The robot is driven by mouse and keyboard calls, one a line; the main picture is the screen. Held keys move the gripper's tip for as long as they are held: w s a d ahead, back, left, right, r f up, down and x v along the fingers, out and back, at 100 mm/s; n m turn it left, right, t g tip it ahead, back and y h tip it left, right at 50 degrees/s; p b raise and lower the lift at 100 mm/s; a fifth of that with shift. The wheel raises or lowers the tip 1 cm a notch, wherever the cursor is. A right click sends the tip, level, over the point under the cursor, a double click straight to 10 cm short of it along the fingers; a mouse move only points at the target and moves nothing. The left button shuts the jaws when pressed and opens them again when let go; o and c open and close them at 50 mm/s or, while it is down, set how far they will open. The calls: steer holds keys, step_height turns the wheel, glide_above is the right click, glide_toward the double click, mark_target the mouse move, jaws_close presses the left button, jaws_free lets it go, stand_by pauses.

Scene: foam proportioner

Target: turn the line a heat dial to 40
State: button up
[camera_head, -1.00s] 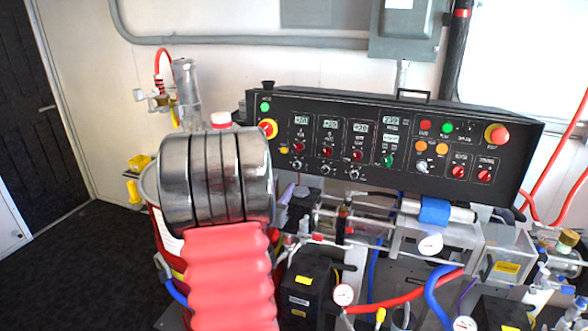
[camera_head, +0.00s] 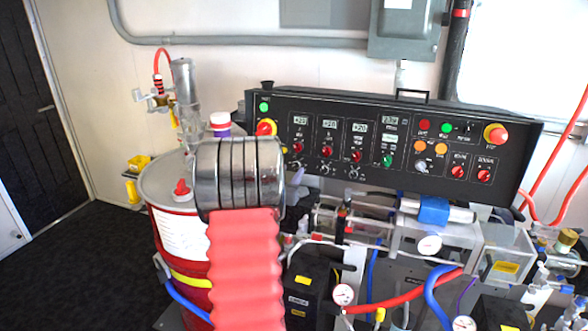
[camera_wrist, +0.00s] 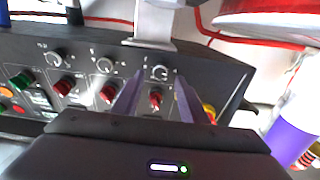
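The black control panel (camera_head: 400,145) has three columns, each with a small display, a red knob and a silver dial with a white scale. Its labels are too small to read; the leftmost silver dial (camera_head: 297,166), apparently the line A heat dial, also shows upside down in the wrist view (camera_wrist: 160,73). My gripper (camera_wrist: 158,80) is open, its two purple fingers on either side of this dial in that view. Contact cannot be told. The red knob (camera_wrist: 156,98) of the same column shows between the fingers. In the head view a purple fingertip shows just below the dial.
A red and yellow rotary switch (camera_head: 266,128) is left of the columns. A red drum (camera_head: 180,240) stands at left, and a purple-and-white bottle (camera_head: 220,124) behind my arm. Hoses, gauges and pumps fill the space below the panel. Open floor lies at far left.

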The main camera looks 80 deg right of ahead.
mark_target(296, 165)
steer(key=shift+s+d, duration=0.2)
steer(key=shift+d, duration=1.5)
steer(key=c, duration=0.9)
steer(key=shift+d, duration=0.15)
jaws_close()
